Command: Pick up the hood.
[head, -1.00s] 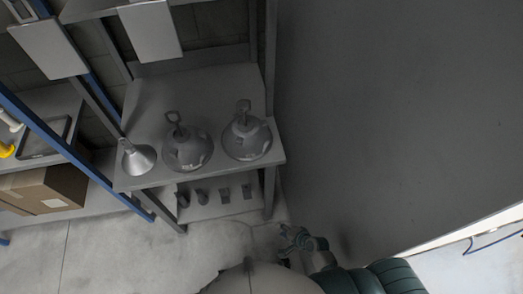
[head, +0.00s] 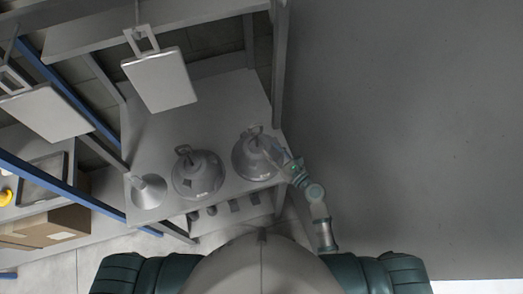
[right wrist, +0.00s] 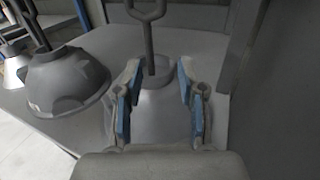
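Three grey hoods with tops like bells or cones rest on a grey shelf (head: 225,100). The right hood (head: 245,165) has an upright loop handle, as does the middle hood (head: 197,178). The left hood (head: 147,193) is smaller and cone-shaped. My right gripper (head: 268,145) is at the right side of the right hood, near its handle. In the right wrist view my right gripper (right wrist: 159,70) is open, its blue-padded fingers on either side of the hood (right wrist: 160,115) and its stem, with gaps visible. My left gripper is not in view.
A large grey panel (head: 400,120) stands close on the right. A shelf post (head: 279,60) rises behind the right hood. Flat plates (head: 160,80) hang above the shelf. A cardboard box (head: 45,228) sits at the left. The middle hood (right wrist: 65,80) stands close by.

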